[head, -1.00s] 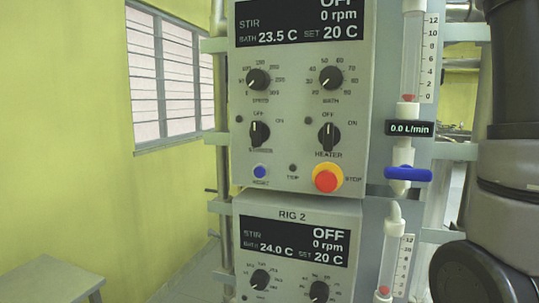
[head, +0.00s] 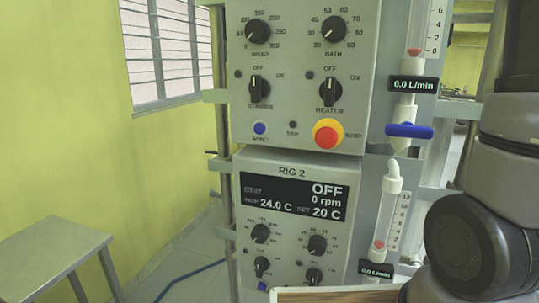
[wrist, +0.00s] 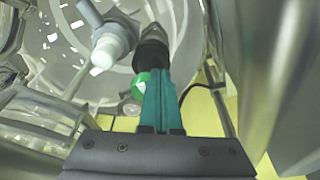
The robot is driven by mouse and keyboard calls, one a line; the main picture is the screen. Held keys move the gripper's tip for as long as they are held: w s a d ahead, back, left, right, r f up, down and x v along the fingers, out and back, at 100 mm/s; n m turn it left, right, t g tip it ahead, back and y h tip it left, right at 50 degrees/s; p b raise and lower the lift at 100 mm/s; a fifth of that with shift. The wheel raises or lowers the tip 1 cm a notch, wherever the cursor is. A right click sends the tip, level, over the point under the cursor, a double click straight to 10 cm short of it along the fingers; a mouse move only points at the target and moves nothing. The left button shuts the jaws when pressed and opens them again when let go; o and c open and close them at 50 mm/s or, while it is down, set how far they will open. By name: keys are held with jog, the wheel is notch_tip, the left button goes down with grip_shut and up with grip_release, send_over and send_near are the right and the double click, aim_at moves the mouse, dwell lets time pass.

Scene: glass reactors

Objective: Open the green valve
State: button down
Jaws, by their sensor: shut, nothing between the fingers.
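The green valve (wrist: 139,86) shows in the wrist view as a small green part with a pale patch, just left of my fingertips and partly hidden by them. My gripper (wrist: 158,75) has teal fingers that are shut and empty. The fingertips look close to or against the green part; I cannot tell if they touch. A black fitting (wrist: 152,52) sits just beyond the fingertips. The green valve and my gripper are not in the head view.
A white nozzle (wrist: 108,50) and clear glass surround my gripper. In the head view, a blue valve (head: 409,130) sits beside the control panel (head: 300,110), above the RIG 2 panel (head: 290,220). A metal table (head: 50,255) stands left.

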jog(key=shift+w+d, duration=0.2)
jog(key=shift+d, duration=0.2)
jog(key=shift+w+d, duration=0.25)
jog(key=shift+d, duration=0.05)
jog(key=shift+w+d, duration=0.35)
jog(key=shift+w, duration=0.15)
dwell(0.6)
jog(key=shift+d, duration=0.1)
jog(key=w+a+v, duration=0.1)
jog(key=v, duration=0.4)
jog(key=shift+s+d+r, duration=0.2)
jog(key=shift+d+r, duration=0.2)
jog(key=shift+r, duration=0.15)
jog(key=shift+a, duration=0.1)
